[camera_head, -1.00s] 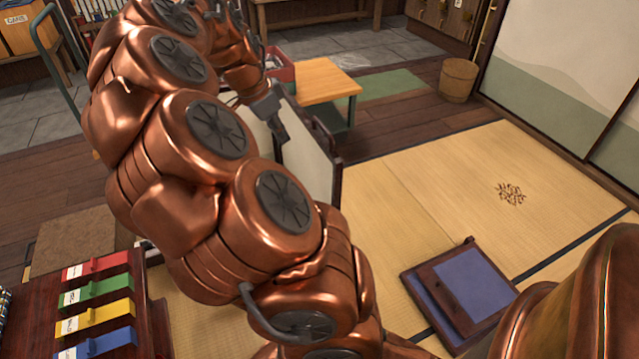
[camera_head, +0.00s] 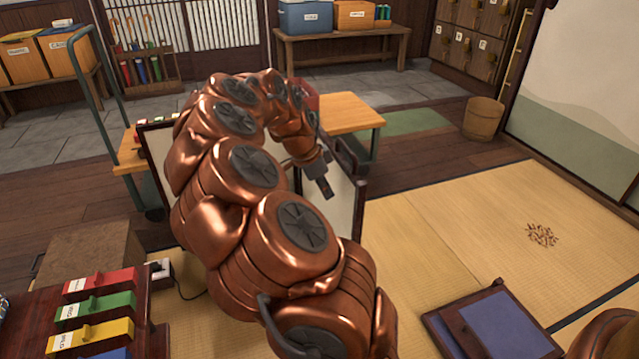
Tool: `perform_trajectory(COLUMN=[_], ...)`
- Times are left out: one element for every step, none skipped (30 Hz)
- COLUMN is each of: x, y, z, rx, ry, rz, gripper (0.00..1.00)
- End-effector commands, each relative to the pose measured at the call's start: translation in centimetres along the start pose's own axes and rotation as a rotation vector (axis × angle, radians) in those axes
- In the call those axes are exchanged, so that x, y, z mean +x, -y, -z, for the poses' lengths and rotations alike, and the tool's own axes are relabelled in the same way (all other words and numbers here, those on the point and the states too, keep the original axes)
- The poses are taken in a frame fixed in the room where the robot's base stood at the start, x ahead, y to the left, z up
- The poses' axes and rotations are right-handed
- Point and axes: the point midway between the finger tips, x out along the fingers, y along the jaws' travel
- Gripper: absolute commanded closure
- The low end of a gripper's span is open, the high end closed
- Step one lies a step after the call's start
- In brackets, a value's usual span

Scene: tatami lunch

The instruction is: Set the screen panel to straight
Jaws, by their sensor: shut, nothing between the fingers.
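The screen (camera_head: 340,210) is a low folding screen with pale paper panels in dark wooden frames. It stands on the floor near the picture's middle, partly hidden behind my copper arm. Its left panel (camera_head: 158,160) shows left of the arm, and a right panel shows right of it, at an angle. My gripper (camera_head: 326,188) is dark grey, shut and empty. It points down in front of the right panel's upper part; I cannot tell whether it touches the panel.
A wooden table (camera_head: 345,112) stands behind the screen, and a cart (camera_head: 130,160) stands to its left. Coloured labelled blocks (camera_head: 95,305) lie on a dark stand at lower left. A blue-topped floor piece (camera_head: 505,325) is at lower right. The tatami (camera_head: 450,225) on the right is mostly clear.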

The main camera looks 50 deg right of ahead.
Motion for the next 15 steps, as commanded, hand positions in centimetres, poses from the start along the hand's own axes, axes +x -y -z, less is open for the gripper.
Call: perform_trajectory(x=[1.2, 1.1, 1.2, 1.4, 1.5, 1.6, 1.7, 1.8, 1.8, 1.9, 1.9, 2.0, 2.0, 2.0, 2.0], y=[0.0, 0.0, 0.0, 0.0, -0.1, -0.1, -0.1, -0.1, -0.1, -0.1, -0.1, -0.1, -0.1, -0.1, -0.1], z=[0.0, 0.5, 1.0, 1.4, 1.6, 2.0, 2.3, 2.5, 2.7, 2.9, 3.1, 3.3, 3.4, 3.5, 3.5], rx=[0.002, 0.004, 0.003, 0.004, 0.004, 0.003, 0.002, 0.002, 0.001, 0.001, 0.001, 0.001, 0.001, 0.000, -0.001], ry=[0.001, 0.000, 0.000, 0.000, 0.000, 0.000, 0.000, 0.001, 0.001, 0.001, 0.001, 0.001, 0.001, 0.001, 0.001], rz=[-0.001, 0.000, 0.000, 0.000, -0.001, -0.002, -0.002, -0.002, -0.003, -0.003, -0.003, -0.003, -0.003, -0.003, -0.002], gripper=[1.00, 1.00, 1.00, 1.00, 1.00, 1.00, 1.00, 1.00, 1.00, 1.00, 1.00, 1.00, 1.00, 1.00, 1.00])
